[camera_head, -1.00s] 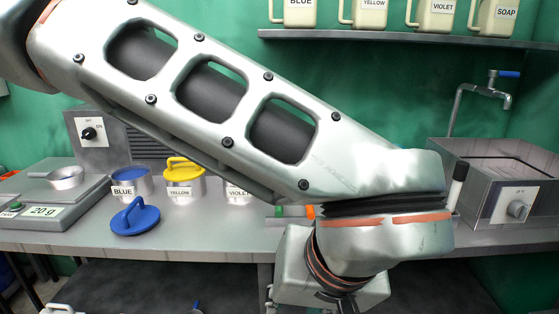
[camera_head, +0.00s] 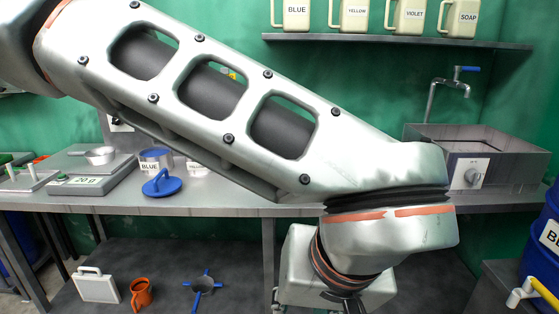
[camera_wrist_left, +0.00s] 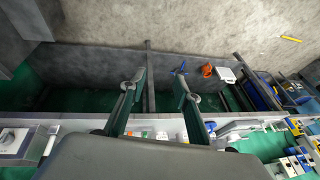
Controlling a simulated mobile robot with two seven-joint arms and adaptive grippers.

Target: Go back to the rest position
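My left arm (camera_head: 210,95) crosses the head view from the upper left to the lower middle, bent downward at its end. My left gripper (camera_wrist_left: 157,82) shows in the left wrist view with its two fingers spread apart and nothing between them. In the head view the gripper itself is mostly cut off by the bottom edge. My right gripper is not in view.
The workbench (camera_head: 225,207) bears a scale (camera_head: 95,186), a blue-labelled pot (camera_head: 152,163), a blue lid (camera_head: 161,183) and a sink (camera_head: 480,160). Part is hidden behind my arm. A white jug (camera_head: 95,285) and orange mug (camera_head: 142,293) are below. A blue barrel (camera_head: 543,235) stands right.

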